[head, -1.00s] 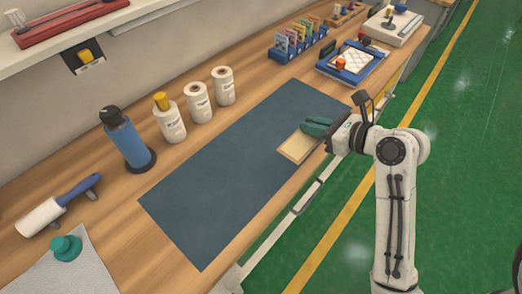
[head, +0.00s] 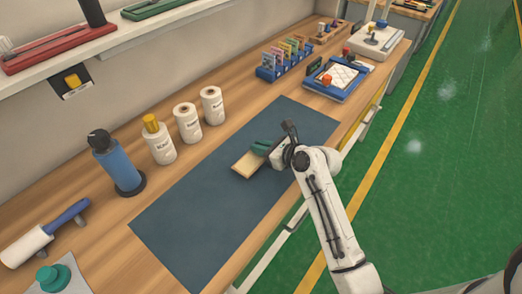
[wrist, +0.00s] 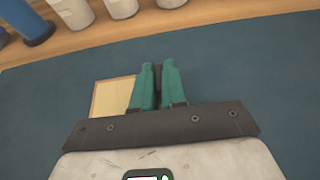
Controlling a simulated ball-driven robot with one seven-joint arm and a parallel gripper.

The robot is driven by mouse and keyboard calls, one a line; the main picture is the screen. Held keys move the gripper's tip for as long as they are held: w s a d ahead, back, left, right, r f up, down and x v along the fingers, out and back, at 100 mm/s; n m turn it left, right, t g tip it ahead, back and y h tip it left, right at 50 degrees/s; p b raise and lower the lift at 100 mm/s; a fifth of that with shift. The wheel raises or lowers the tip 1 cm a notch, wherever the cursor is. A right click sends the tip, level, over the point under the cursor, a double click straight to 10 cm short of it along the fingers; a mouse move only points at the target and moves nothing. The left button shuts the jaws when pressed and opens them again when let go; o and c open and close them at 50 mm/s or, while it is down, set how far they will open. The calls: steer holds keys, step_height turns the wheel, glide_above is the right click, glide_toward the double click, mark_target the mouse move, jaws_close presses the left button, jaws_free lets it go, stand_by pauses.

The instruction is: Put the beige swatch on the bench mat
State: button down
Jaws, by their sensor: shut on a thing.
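The beige swatch (head: 246,165) is a flat, pale rectangle at the middle of the dark blue bench mat (head: 185,225). My gripper (head: 262,149) has green fingers shut on one edge of the swatch. In the wrist view, the swatch (wrist: 111,96) extends to the left of my gripper's fingers (wrist: 158,82), which partly cover it. The bench mat (wrist: 250,75) fills the area beneath and beyond them. I cannot tell whether the swatch touches the mat or is held slightly above it.
A blue bottle (head: 117,165) and white containers (head: 188,123) line the mat's back side. A lint roller (head: 45,232) lies at left. A blue rack (head: 284,62) and blue tray (head: 335,80) stand beyond the mat. The mat's near-left part is clear.

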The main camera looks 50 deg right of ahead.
steer(key=shift+f, duration=0.8)
steer(key=shift+f, duration=0.1)
steer(key=c, duration=1.2)
jaws_free()
steer(key=v, duration=1.2)
steer(key=shift+s, duration=0.1)
